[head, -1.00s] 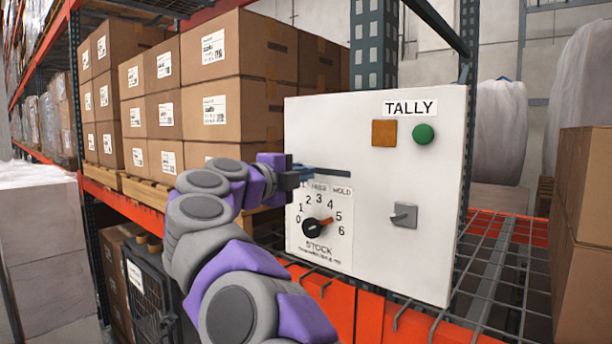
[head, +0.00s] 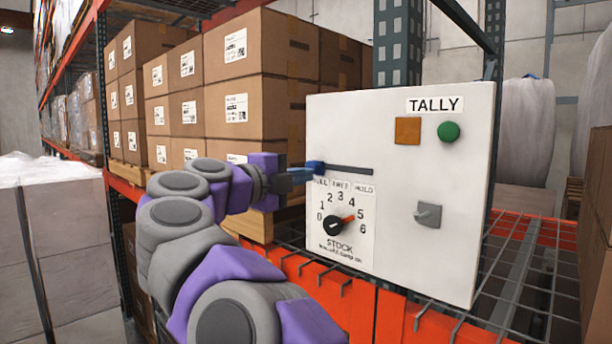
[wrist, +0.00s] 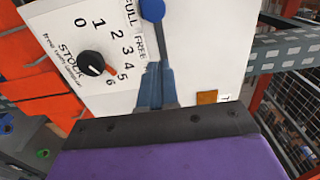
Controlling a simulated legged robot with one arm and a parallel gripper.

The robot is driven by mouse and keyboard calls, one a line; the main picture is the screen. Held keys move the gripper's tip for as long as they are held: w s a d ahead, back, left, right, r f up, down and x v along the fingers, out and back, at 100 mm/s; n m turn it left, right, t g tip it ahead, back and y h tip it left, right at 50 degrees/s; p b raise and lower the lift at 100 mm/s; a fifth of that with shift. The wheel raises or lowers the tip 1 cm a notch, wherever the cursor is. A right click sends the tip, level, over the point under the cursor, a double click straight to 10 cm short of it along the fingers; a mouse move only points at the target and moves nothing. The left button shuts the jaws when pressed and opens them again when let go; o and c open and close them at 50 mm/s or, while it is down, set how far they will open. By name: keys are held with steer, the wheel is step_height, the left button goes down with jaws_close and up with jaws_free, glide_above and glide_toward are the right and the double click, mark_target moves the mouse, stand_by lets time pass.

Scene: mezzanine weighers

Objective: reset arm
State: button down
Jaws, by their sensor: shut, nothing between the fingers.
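The white TALLY panel (head: 390,250) stands upright on the rack. A blue slider knob (head: 316,167) sits at the left end of its dark slot (head: 350,170), above the FULL label. It also shows at the top of the wrist view (wrist: 152,10). My gripper (head: 304,174) is at the panel's left edge, just beside the knob. Its blue fingers (wrist: 155,66) are together and empty; I cannot tell if the tips touch the knob. The black STOCK dial (head: 334,224) has its orange pointer near 5.
The panel also carries an orange square (head: 408,130), a green button (head: 449,131) and a grey toggle (head: 428,214). Stacked cartons (head: 232,110) stand behind my arm. An orange beam (head: 340,306) and wire decking (head: 525,270) lie below and right.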

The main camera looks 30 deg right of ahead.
steer(key=shift+s+a, duration=0.15)
steer(key=shift+a, duration=0.3)
